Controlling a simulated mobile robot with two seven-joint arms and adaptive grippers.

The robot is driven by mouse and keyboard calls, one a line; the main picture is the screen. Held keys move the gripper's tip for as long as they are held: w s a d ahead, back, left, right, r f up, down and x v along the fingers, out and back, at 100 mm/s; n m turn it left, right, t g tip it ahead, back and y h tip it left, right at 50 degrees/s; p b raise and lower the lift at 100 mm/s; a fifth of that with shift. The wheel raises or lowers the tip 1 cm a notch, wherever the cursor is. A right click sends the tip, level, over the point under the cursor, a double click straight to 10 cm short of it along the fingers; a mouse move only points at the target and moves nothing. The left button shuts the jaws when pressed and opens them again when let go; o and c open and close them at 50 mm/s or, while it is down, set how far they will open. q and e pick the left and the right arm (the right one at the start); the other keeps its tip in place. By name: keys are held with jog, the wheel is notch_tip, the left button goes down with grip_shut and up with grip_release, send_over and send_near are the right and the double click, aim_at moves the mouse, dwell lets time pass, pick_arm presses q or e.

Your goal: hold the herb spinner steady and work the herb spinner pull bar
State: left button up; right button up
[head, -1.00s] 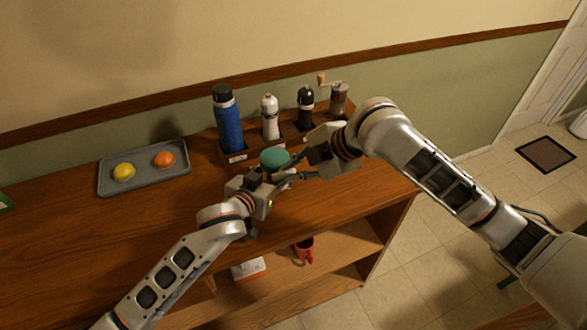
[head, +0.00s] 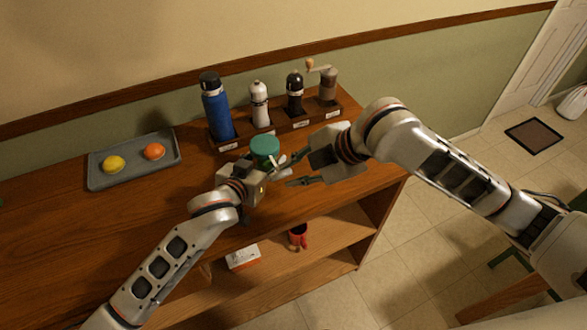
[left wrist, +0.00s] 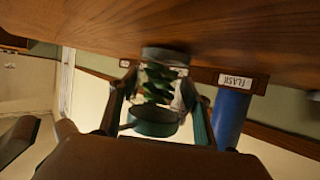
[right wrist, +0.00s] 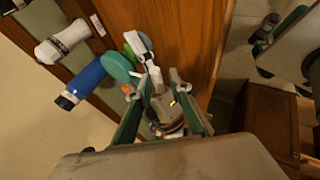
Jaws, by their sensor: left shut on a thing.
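The herb spinner stands on the counter with its green lid (head: 265,147) showing in the head view. The left wrist view, upside down, shows its clear body with green leaves inside (left wrist: 158,85). My left gripper (left wrist: 157,110) is shut around the spinner's body, one finger on each side. My right gripper (head: 298,170) is just right of the spinner, its fingers apart and empty. In the right wrist view the fingers (right wrist: 162,95) are spread, with the lid (right wrist: 117,66) beyond them.
A blue flask (head: 214,108), a white mill (head: 259,104), a black mill (head: 294,94) and a grinder (head: 327,84) stand in a wooden rack behind the spinner. A grey tray (head: 103,179) with a lemon and an orange lies left. A red mug (head: 298,236) is on the shelf below.

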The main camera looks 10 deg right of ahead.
jog(key=shift+r, duration=0.1)
jog(key=shift+d+r, duration=0.15)
jog(key=shift+r, duration=0.1)
pick_arm(q)
jog(key=shift+s+d, duration=0.1)
pick_arm(e)
jog(key=v, duration=1.1)
jog(key=shift+s, duration=0.15)
jog(key=shift+r, duration=0.1)
pick_arm(q)
jog(key=o, duration=1.4)
jog(key=shift+c, duration=0.2)
